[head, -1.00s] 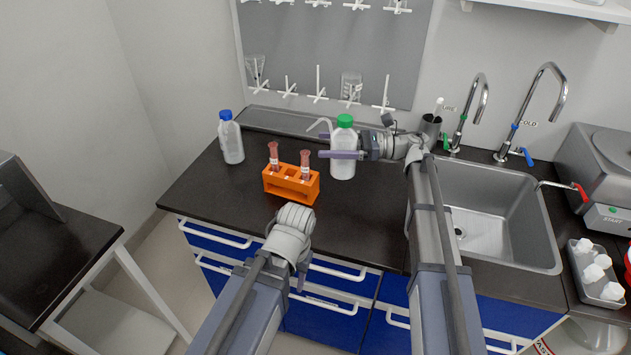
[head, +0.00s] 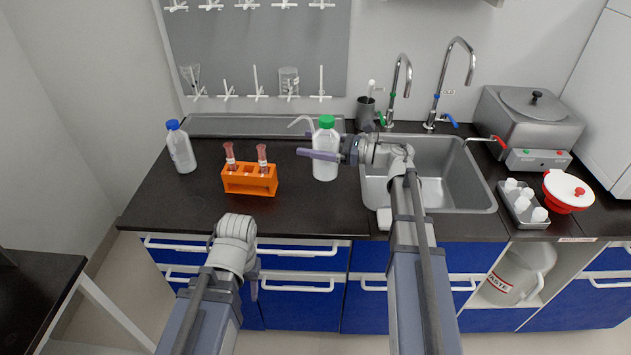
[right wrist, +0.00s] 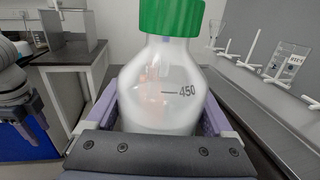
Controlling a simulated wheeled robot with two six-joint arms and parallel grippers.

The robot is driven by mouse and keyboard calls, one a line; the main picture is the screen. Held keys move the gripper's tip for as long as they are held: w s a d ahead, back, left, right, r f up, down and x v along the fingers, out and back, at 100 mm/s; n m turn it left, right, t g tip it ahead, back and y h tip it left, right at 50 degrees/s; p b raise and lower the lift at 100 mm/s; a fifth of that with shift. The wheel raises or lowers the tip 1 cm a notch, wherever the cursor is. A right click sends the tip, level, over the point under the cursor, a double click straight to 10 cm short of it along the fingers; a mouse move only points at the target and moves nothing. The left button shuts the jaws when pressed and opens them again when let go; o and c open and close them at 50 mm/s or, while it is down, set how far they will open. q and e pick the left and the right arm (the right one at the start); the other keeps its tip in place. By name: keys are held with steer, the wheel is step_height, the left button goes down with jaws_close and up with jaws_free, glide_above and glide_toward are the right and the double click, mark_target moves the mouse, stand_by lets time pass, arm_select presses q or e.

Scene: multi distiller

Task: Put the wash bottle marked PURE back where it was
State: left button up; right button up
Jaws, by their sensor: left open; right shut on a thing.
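A white bottle with a green cap (head: 325,152) and a thin bent spout is upright near the back of the counter, just left of the sink. My right gripper (head: 322,155) is shut around its body. In the right wrist view the bottle (right wrist: 165,90) stands between the two purple fingers, and a "450" mark shows on it. No PURE marking is readable. I cannot tell whether its base touches the counter. My left gripper (head: 253,284) hangs low in front of the counter, empty; its fingers are mostly hidden by its wrist.
An orange rack (head: 250,180) with red-topped tubes stands left of the held bottle. A blue-capped bottle (head: 181,148) is farther left. The sink (head: 430,180) lies right, with taps (head: 400,90) behind it. A grey ledge (head: 240,126) runs along the back. The left front counter is clear.

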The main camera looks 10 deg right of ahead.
steer(key=shift+f+b, duration=3.8)
steer(key=shift+f, duration=0.5)
steer(key=shift+f, duration=0.2)
steer(key=o, duration=0.7)
steer(key=shift+r, duration=0.2)
steer(key=v, duration=1.2)
